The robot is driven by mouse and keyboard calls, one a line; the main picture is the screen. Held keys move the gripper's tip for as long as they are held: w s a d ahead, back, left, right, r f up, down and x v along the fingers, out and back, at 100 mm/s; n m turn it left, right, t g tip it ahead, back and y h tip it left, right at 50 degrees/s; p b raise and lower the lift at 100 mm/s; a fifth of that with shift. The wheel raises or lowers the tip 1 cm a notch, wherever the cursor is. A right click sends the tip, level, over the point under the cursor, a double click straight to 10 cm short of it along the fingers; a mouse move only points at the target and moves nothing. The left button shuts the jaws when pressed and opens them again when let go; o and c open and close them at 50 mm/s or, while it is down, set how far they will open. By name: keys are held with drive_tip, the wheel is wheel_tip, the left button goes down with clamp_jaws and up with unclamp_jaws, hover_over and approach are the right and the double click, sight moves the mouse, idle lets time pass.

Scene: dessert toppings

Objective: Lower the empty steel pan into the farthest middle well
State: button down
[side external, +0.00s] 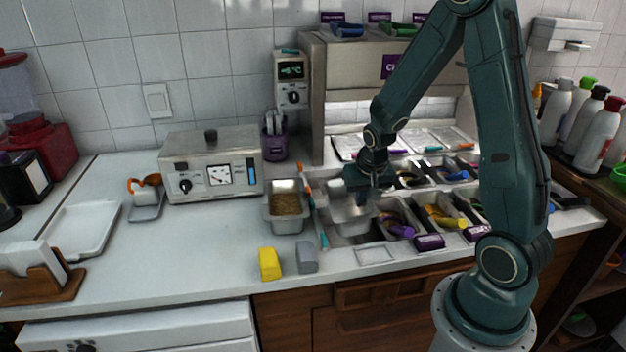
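The empty steel pan (347,214) is at the left end of the topping counter, over the front left well area. It looks slightly raised and tilted, with its inside bare. My gripper (372,196) points down at the pan's back right rim and appears shut on it; the fingertips are small and partly hidden. The back row of wells (412,181) lies behind and to the right of the pan. My gripper and forearm hide part of that row, so the far middle well is not clearly seen.
A steel pan of brown crumbs (287,208) stands just left of the held pan. Front wells hold scoops with yellow (442,216) and purple (397,226) handles. A yellow block (269,264) and grey block (306,254) sit near the front edge.

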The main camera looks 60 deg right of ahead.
drive_tip(key=shift+r, duration=0.25)
drive_tip(key=w+d+r, duration=0.2)
drive_tip(key=w+d, duration=1.1)
drive_tip(key=w, duration=0.1)
drive_tip(key=shift+d+r+t, duration=0.2)
drive_tip(key=shift+d+t, duration=0.1)
drive_tip(key=shift+d, duration=0.1)
drive_tip(key=shift+f, duration=0.15)
wheel_tip(320, 180, down, 7)
idle(1.1)
drive_tip(key=shift+f, duration=1.95)
idle(2.4)
